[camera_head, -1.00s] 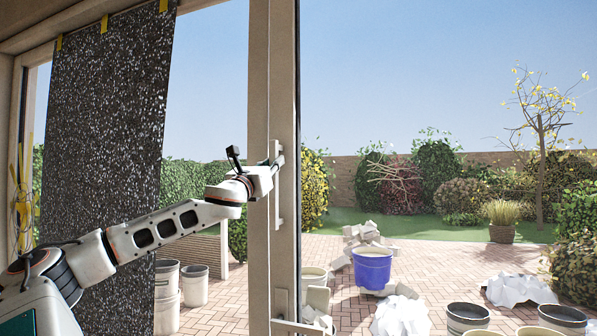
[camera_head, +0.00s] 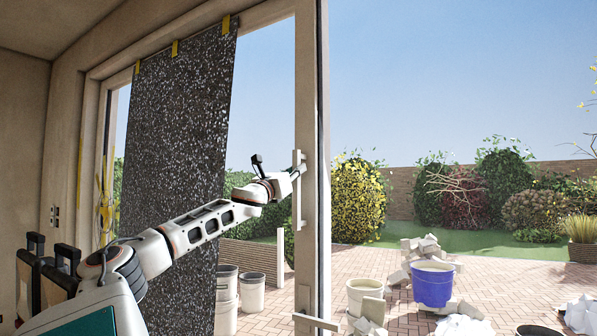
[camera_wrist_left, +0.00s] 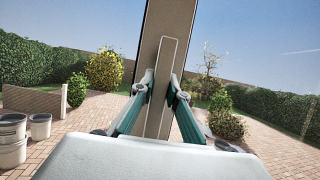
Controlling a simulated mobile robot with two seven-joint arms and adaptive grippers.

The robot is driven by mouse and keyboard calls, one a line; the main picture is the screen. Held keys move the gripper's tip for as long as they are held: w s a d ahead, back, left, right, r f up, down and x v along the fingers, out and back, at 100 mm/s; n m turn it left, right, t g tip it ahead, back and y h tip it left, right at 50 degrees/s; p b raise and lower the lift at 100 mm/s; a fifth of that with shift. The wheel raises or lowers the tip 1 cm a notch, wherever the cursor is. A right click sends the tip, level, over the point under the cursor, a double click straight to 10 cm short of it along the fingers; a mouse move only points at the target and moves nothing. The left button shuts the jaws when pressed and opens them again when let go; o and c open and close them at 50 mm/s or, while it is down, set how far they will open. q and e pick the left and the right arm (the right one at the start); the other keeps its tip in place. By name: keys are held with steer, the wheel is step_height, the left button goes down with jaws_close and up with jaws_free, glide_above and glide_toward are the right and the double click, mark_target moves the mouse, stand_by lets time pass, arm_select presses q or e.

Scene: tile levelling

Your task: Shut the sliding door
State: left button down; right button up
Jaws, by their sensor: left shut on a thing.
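The sliding door's pale upright edge (camera_head: 313,120) stands right of centre in the head view. Its pale upright handle (camera_head: 299,205) is on the left part of that edge. My left gripper (camera_head: 296,173) is at the handle's upper half, with its arm stretched from the lower left. In the left wrist view, my left gripper's fingers (camera_wrist_left: 161,88) stand on either side of the long pale handle (camera_wrist_left: 166,62), shut on it. The door edge (camera_wrist_left: 185,30) fills the space behind the handle. My right gripper is not in view.
A dark speckled sheet (camera_head: 180,150) hangs from yellow tape in the opening left of the door edge. Pale buckets (camera_head: 226,300), a blue bucket (camera_head: 433,284) and rubble (camera_head: 420,248) stand on the brick paving outside. Dark upright items (camera_head: 35,275) stand at the lower left.

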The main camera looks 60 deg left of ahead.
arm_select(q)
steer(key=shift+s+a+r, duration=0.2)
steer(key=shift+s+r, duration=0.15)
steer(key=c, duration=2.2)
jaws_free()
steer(key=shift+c, duration=0.2)
steer(key=shift+o, duration=1.4)
steer(key=shift+w+a+f, duration=0.15)
steer(key=shift+f, duration=0.05)
glide_toward(303, 135)
steer(key=shift+x, duration=2.25)
